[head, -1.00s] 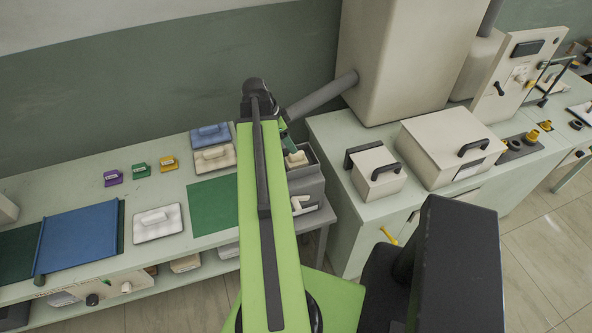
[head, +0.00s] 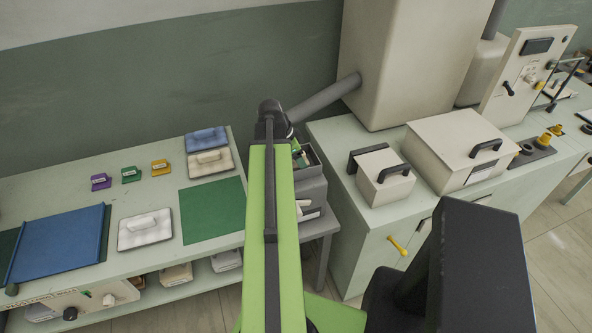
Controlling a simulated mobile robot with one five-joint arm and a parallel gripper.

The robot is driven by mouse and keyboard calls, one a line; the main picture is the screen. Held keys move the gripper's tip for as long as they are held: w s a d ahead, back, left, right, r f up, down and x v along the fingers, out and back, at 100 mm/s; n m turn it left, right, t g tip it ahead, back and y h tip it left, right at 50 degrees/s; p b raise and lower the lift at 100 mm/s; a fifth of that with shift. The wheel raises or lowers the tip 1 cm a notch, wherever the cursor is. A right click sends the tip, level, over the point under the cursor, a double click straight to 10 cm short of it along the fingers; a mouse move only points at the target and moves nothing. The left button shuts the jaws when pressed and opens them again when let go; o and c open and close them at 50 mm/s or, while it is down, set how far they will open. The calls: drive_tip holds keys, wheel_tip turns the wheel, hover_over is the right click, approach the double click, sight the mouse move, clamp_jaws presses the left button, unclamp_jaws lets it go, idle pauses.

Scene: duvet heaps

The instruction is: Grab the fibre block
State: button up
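I cannot tell for sure which thing is the fibre block. A pale piece shows partly in the open grey bin (head: 312,193), mostly hidden by my arm. A white padded slab (head: 146,230) with a small pale block on top lies on the left bench. A cream slab (head: 211,163) with a similar small block lies farther back, beside a blue slab (head: 207,139). My arm reaches forward to the bin's left side. My gripper is mostly hidden behind the arm's dark end, so its fingers and any hold do not show clearly.
A green mat (head: 212,209) and a rolled blue sheet (head: 57,245) lie on the left bench. Purple (head: 101,182), green (head: 131,175) and yellow (head: 160,168) tags stand at the back. Lidded boxes (head: 464,153) and a large machine fill the right bench.

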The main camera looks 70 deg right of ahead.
drive_tip(key=c, duration=1.3)
drive_tip(key=shift+o, duration=0.2)
drive_tip(key=shift+r, duration=0.1)
drive_tip(key=shift+r, duration=0.1)
